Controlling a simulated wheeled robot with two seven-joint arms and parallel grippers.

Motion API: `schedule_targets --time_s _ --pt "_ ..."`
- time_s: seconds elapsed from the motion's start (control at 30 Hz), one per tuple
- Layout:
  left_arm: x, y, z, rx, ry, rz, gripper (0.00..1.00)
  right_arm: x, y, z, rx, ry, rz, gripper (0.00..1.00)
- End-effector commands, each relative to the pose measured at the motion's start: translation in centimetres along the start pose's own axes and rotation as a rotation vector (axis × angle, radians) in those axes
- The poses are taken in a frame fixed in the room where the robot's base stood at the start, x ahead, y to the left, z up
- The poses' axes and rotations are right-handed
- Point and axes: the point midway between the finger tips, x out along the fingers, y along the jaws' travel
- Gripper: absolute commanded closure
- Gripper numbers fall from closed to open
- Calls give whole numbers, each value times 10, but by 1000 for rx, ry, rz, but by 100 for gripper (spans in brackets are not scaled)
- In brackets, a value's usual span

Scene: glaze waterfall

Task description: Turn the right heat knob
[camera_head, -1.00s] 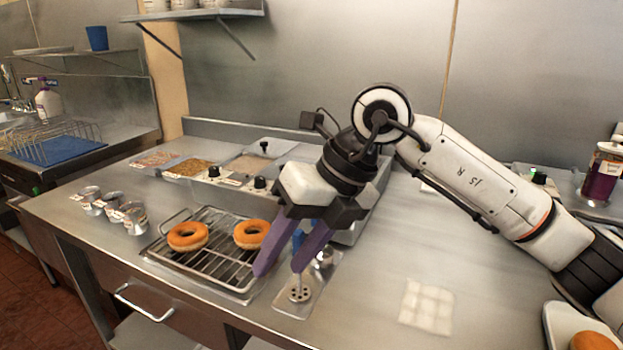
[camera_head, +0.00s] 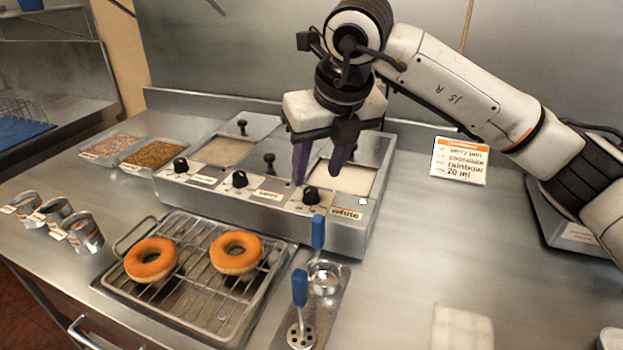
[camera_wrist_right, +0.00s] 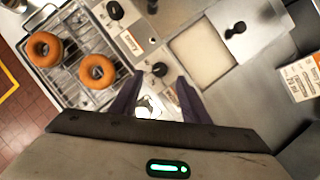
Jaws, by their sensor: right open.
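The right heat knob (camera_head: 311,195) is a small black knob on the front panel of the steel glaze warmer (camera_head: 345,235), beside the "white" label. It also shows in the right wrist view (camera_wrist_right: 160,69), just beyond the fingertips. My right gripper (camera_head: 318,178) has purple fingers, open and pointing down, above and close to this knob. It also shows in the right wrist view (camera_wrist_right: 154,84), with nothing held between the fingers. I cannot tell whether a finger touches the knob. The middle knob (camera_head: 240,179) and left knob (camera_head: 181,165) sit further left. My left gripper is not in view.
A wire rack (camera_head: 205,315) with two donuts (camera_head: 150,260) stands in front of the warmer. Several small cups (camera_head: 84,232) are at left. An order card (camera_head: 459,161) stands at right. The counter at right is mostly clear.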

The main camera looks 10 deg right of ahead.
Motion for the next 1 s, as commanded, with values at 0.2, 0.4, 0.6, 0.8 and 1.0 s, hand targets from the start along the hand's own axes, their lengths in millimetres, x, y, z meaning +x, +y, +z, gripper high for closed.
schedule_targets --time_s 0.2,0.4,0.6,0.8,1.0 --pt "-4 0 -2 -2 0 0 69 37 0 0 2 2 1 58" --pt "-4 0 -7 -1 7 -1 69 53 0 0 1 -1 2 58" --pt "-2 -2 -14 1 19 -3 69 55 0 0 1 -1 2 58" --pt "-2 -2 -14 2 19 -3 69 55 0 0 1 -1 2 76" --pt "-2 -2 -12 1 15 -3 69 54 0 0 1 -1 2 98"
